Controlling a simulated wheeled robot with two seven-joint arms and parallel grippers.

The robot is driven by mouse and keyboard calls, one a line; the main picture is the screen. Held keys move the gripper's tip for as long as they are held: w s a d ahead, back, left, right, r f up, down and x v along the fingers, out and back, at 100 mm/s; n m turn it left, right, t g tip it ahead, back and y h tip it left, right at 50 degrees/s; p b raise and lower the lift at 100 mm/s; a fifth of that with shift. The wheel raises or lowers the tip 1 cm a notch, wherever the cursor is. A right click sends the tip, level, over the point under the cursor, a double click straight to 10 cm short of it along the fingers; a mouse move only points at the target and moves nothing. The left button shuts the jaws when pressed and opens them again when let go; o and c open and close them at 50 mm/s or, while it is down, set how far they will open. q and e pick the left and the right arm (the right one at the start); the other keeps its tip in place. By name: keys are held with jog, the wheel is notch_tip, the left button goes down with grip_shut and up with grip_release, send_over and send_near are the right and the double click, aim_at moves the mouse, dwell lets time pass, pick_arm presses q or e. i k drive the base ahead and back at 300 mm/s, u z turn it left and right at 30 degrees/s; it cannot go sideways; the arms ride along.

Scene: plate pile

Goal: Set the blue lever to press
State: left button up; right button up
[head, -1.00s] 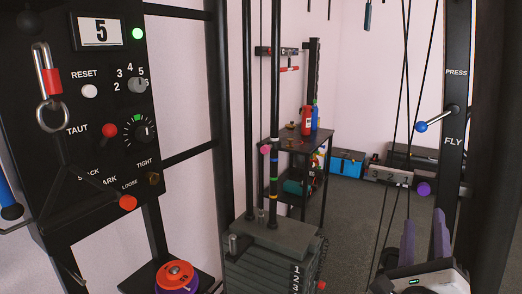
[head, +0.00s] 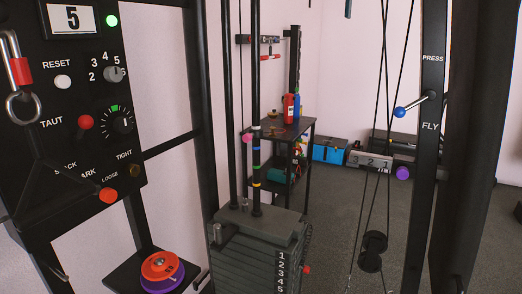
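The blue lever is a metal rod with a blue ball end (head: 399,112) on the black upright (head: 432,160) at the right. Its pivot sits between the PRESS label (head: 433,58) above and the FLY label (head: 430,126) below. The rod points left and slightly down, so the ball is nearer the height of FLY. Neither of my grippers shows in the head view.
A weight stack (head: 255,255) stands in the middle. A black control panel (head: 85,130) with knobs fills the left. Cables and a dark pulley (head: 373,250) hang left of the upright. A shelf (head: 286,140) stands behind. Grey floor is open beyond.

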aim_at(430, 94)
jog(key=k, duration=1.2)
jog(key=z, duration=0.3)
jog(key=i, duration=0.8)
jog(key=z, duration=0.25)
